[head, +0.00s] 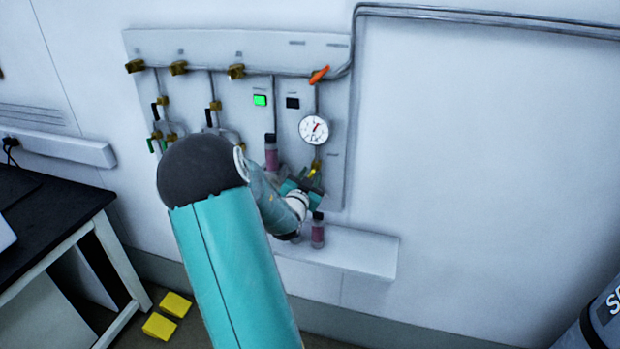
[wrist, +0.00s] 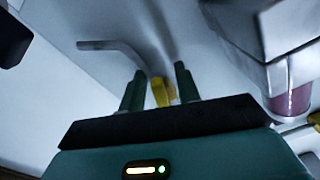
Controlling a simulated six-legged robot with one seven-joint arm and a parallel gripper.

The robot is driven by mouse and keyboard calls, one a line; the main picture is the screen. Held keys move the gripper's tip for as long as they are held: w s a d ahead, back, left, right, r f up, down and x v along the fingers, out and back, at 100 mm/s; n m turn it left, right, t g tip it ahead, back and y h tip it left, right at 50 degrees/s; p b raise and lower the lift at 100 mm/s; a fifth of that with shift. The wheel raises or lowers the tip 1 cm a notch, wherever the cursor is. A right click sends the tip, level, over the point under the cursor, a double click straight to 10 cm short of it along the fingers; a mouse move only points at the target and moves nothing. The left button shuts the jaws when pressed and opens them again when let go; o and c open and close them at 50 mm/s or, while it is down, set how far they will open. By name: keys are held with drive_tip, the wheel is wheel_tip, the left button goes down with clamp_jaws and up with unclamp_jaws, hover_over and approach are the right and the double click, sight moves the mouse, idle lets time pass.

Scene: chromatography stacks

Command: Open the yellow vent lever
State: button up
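The yellow vent lever (head: 312,172) is on the wall panel below the round gauge in the head view. My gripper (head: 307,181) is at the lever, and my arm hides part of this area. In the wrist view the yellow lever (wrist: 161,92) shows between the two dark green fingers of my gripper (wrist: 160,82). The fingers stand apart, with a narrow gap on the left of the lever. Contact on the right side is hard to tell.
An orange lever (head: 319,75) sits on the pipe above the gauge (head: 314,130). Pink-filled vials (head: 271,152) are close by, one on the ledge (head: 362,252). A grey block (wrist: 285,45) is at upper right in the wrist view. A black-topped bench (head: 45,215) stands left.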

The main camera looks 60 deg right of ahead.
drive_tip(key=shift+d, duration=0.15)
clamp_jaws()
drive_tip(key=shift+s+f+n, duration=0.1)
drive_tip(key=shift+s+n, duration=0.25)
drive_tip(key=shift+n, duration=0.85)
drive_tip(key=shift+s+f+n, duration=0.1)
drive_tip(key=shift+s+n, duration=0.2)
drive_tip(key=shift+n, duration=0.9)
unclamp_jaws()
drive_tip(key=s+a, duration=0.2)
drive_tip(key=a, duration=1.1)
drive_tip(key=shift+a, duration=0.3)
